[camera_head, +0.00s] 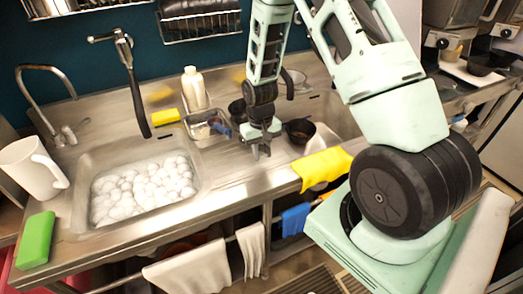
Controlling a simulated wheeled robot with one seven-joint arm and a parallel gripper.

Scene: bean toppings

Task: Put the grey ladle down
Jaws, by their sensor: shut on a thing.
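My gripper (262,148) points down over the steel counter, between the foam-filled sink and the yellow cloth. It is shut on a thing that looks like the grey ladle. A dark round bowl (300,131), which appears to be the ladle's cup, sits just right of the gripper. The handle is mostly hidden by the fingers, and I cannot tell whether the cup touches the surface below.
The sink (205,190) at left holds white foam. A second dark cup (237,110) and a small steel container (200,126) stand behind my gripper. A yellow cloth (322,168) hangs over the front edge. Bare counter (225,180) lies left of the gripper.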

